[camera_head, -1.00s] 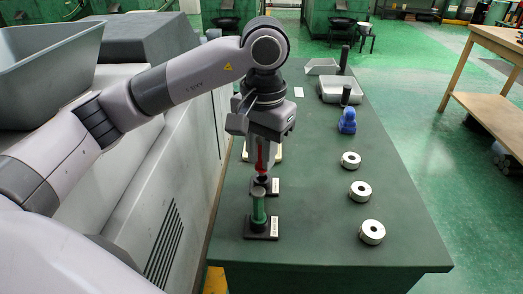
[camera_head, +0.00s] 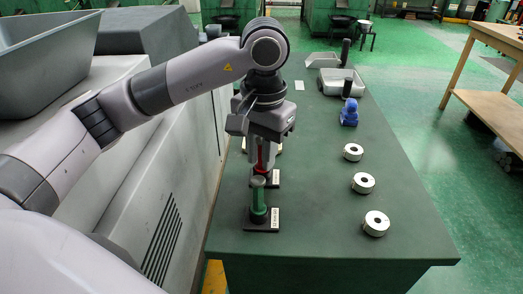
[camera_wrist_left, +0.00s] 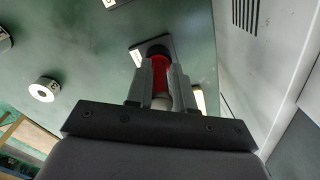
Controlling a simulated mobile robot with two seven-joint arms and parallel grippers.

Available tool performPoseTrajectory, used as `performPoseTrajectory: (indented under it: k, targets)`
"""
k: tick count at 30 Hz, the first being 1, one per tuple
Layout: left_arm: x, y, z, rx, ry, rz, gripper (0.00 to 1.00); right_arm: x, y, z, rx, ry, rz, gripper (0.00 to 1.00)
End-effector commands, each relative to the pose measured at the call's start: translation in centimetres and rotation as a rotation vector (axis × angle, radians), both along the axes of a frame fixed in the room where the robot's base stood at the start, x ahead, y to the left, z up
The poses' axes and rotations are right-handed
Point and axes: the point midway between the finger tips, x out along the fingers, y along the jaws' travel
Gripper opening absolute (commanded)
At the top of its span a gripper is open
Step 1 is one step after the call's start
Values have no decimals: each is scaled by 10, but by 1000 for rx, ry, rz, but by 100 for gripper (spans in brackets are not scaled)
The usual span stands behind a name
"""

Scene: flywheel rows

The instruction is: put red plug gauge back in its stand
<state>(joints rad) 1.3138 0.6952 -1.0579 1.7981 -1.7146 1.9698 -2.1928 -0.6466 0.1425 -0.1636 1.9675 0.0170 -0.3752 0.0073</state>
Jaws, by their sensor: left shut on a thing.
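My left gripper (camera_head: 262,165) is shut on the red plug gauge (camera_head: 261,155) and holds it upright. The gauge also shows red between the fingers in the left wrist view (camera_wrist_left: 161,70). Its lower end is at the black stand (camera_head: 274,178), which has a white label; the stand's plate also shows in the wrist view (camera_wrist_left: 139,53). The green gauge in front and my fingers partly hide this meeting point, so I cannot tell how deep the gauge sits. My right gripper is not in view.
A green plug gauge (camera_head: 258,196) stands in its own labelled base just in front. Several metal rings (camera_head: 376,223) line the table's right side. A blue object (camera_head: 349,113) and a grey tray (camera_head: 330,82) stand farther back. A grey machine (camera_head: 160,190) borders the left.

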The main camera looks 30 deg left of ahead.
Motion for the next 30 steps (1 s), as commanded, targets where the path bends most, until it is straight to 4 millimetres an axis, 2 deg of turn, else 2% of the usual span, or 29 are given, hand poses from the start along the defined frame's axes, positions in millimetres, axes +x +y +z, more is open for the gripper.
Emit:
performPoseTrajectory:
  k: [1, 2, 3, 4, 16, 18, 24, 30]
  targets:
    - [0, 0, 0, 0, -1, 0, 0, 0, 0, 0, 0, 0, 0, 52]
    - [0, 0, 0, 0, -1, 0, 32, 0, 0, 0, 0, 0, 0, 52]
    - [0, 0, 0, 0, -1, 0, 45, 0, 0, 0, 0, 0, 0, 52]
    - [0, 0, 0, 0, -1, 0, 52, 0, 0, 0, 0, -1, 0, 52]
    - [0, 0, 0, 0, 0, 0, 52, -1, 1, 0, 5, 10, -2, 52]
    - [0, 0, 0, 0, 0, 0, 52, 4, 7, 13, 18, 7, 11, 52]
    - [1, -1, 40, 1, -5, 0, 52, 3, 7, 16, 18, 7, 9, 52]
    - [0, -2, 63, 0, -3, 0, 52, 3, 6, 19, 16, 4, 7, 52]
